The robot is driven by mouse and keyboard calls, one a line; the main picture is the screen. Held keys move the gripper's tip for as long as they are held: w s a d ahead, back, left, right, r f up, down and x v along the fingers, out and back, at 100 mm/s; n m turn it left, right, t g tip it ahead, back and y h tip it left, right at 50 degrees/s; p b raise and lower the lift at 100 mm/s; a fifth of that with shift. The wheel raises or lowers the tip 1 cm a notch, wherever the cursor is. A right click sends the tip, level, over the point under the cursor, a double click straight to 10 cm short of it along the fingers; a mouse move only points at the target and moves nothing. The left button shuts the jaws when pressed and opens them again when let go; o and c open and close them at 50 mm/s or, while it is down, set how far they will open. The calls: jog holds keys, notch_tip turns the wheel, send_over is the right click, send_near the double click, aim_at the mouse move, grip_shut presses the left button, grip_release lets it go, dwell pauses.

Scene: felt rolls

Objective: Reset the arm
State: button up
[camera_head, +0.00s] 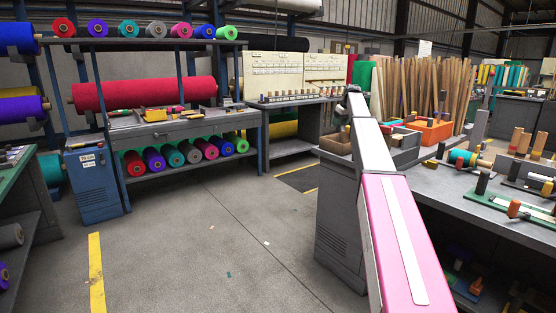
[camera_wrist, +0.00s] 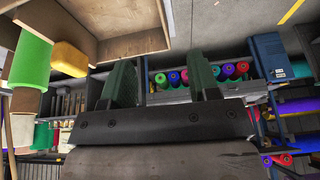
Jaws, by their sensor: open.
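My gripper (camera_wrist: 161,78) shows in the wrist view with its two dark green fingers wide apart and nothing between them. In the head view my pink and grey arm reaches forward past the right workbench (camera_head: 470,200); the gripper itself cannot be made out clearly at its far end. In the wrist view, an open wooden box (camera_wrist: 130,44) is close by at the upper left. A green cylinder (camera_wrist: 30,65) and a yellow object (camera_wrist: 69,60) are left of the fingers.
An orange crate (camera_head: 430,132) and a teal roll (camera_head: 463,158) are on the right bench. A grey worktable (camera_head: 190,127) with coloured rolls below stands at the back left, beside a blue cabinet (camera_head: 92,180). The floor (camera_head: 210,235) between the benches is mostly clear.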

jog(key=s+a+f+m+g+h, duration=0.15)
jog(key=s+a+f, duration=0.25)
jog(key=s+f, duration=0.95)
jog(key=s+a+f+m+y, duration=0.15)
jog(key=s+a+f, duration=0.35)
jog(key=s+f, duration=0.9)
jog(key=s+a+f+m+h, duration=0.1)
jog(key=s+f, duration=0.4)
jog(key=s, duration=0.6)
jog(key=s+a+f+m+g, duration=0.1)
jog(key=s+f, duration=0.4)
jog(key=s, duration=0.6)
jog(key=s+a+f+m+g+h, duration=0.1)
jog(key=s+a+f, duration=0.2)
jog(key=s, duration=0.8)
notch_tip(320, 180, down, 3)
jog(key=shift+s+r+m+h, duration=0.15)
jog(key=shift+s+m+h, duration=0.15)
jog(key=shift+m, duration=0.1)
